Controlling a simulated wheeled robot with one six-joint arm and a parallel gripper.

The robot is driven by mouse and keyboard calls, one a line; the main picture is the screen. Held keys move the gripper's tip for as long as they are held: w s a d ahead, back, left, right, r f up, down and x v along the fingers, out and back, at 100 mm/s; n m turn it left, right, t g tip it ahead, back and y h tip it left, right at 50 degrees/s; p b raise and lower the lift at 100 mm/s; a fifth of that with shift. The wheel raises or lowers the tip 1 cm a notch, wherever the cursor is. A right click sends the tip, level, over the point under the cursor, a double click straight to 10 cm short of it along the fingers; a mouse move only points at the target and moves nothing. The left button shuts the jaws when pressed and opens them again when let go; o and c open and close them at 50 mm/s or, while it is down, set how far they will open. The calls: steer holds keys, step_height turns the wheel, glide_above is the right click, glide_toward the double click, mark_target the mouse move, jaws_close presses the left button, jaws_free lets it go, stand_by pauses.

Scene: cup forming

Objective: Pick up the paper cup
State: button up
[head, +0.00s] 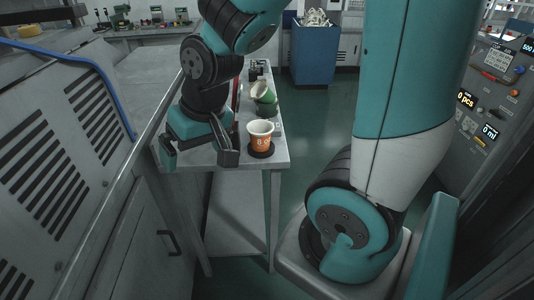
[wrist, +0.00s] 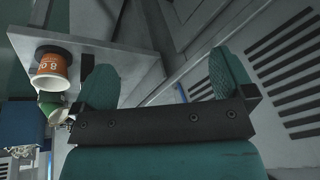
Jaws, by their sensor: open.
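The paper cup (head: 261,134), orange with a white rim and white print, stands upright on a black round pad (head: 262,152) near the table's front right corner. In the wrist view the cup (wrist: 52,72) appears upside down at the left, outside the left finger. My gripper (head: 198,163) is open and empty, left of the cup in the head view. Its right finger is close to the cup; I cannot tell the exact gap. In the wrist view the two fingers of my gripper (wrist: 165,80) are wide apart with nothing between them.
A green rounded object (head: 265,94) with a pale top is behind the cup on the grey table (head: 283,160). A machine housing (head: 60,130) flanks the left. A blue bin (head: 313,55) stands at the back. A control panel (head: 485,100) is at right.

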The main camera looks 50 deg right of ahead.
steer(key=w+d+f+m+h+b, duration=0.2)
steer(key=d+f+m, duration=0.1)
steer(key=d+f, duration=0.5)
steer(key=m+h, duration=0.4)
steer(key=m, duration=0.1)
glide_toward(260, 131)
steer(key=shift+t, duration=0.3)
steer(key=f, duration=0.1)
steer(key=s+a+f, duration=0.1)
steer(key=f, duration=0.2)
steer(key=shift+s+a+f+p, duration=0.25)
steer(key=shift+s+a+p, duration=0.1)
steer(key=shift+p, duration=0.05)
steer(key=shift+w+d, duration=0.3)
steer(key=shift+d, duration=0.05)
steer(key=shift+w+d+p, duration=0.45)
steer(key=shift+w+d, duration=0.4)
steer(key=shift+d, duration=0.15)
steer(key=x, duration=0.2)
steer(key=shift+d+f, duration=0.1)
steer(key=shift+f, duration=0.15)
steer(key=shift+w+d+f, duration=0.1)
steer(key=shift+w+f, duration=0.05)
steer(key=shift+f, duration=0.15)
